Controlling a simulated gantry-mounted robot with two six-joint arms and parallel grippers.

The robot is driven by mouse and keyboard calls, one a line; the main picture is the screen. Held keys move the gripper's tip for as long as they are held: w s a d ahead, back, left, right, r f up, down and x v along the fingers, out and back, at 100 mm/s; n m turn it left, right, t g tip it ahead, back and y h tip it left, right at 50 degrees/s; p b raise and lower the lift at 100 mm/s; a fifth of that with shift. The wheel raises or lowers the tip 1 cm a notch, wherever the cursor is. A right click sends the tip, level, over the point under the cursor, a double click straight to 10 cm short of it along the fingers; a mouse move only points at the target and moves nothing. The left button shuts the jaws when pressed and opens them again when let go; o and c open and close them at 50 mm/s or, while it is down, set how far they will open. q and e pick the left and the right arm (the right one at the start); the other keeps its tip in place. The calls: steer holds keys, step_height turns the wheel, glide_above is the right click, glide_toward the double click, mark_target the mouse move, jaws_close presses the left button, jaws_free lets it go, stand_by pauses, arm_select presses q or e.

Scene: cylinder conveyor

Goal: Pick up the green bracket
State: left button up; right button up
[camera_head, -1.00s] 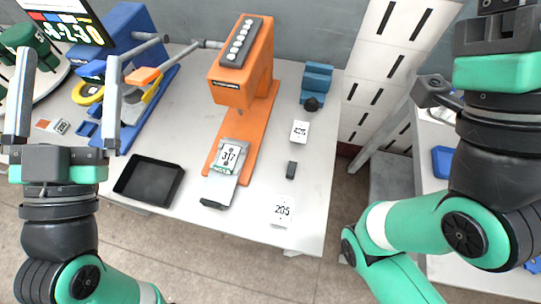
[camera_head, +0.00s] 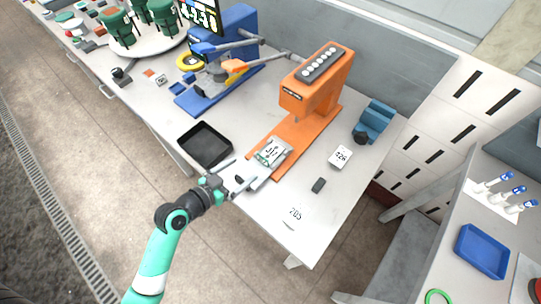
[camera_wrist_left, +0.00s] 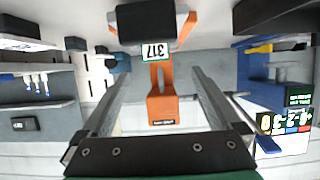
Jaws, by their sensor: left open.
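I cannot surely pick out a green bracket. A white plate marked 317 (camera_head: 271,152) with a green edge sits on the base of the orange press (camera_head: 318,88); this plate also shows in the wrist view (camera_wrist_left: 156,53). A green ring-like thing (camera_head: 438,297) lies on the right-hand table, cut off by the bottom edge of the head view. My left gripper (camera_head: 245,171) is open and empty, just in front of the orange press base, near the plate. Its two fingers are spread apart in the wrist view (camera_wrist_left: 157,75). My right gripper is out of view.
A black tray (camera_head: 205,145) lies left of the press, with a blue machine (camera_head: 225,50) behind it. A small dark block (camera_head: 318,185), a card marked 226 (camera_head: 340,156) and a blue fixture (camera_head: 374,122) lie to the right. A blue tray (camera_head: 482,251) stands on the right-hand table.

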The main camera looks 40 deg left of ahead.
mark_target(262, 158)
arm_select(q)
steer(key=x, duration=0.4)
steer(key=shift+w+f+b, duration=0.1)
steer(key=shift+w+b, duration=0.25)
steer(key=shift+w, duration=0.05)
steer(key=x, duration=0.1)
steer(key=b+x, duration=0.1)
steer(key=x, duration=0.3)
steer(key=shift+w+d, duration=0.15)
steer(key=shift+d, duration=0.25)
jaws_close()
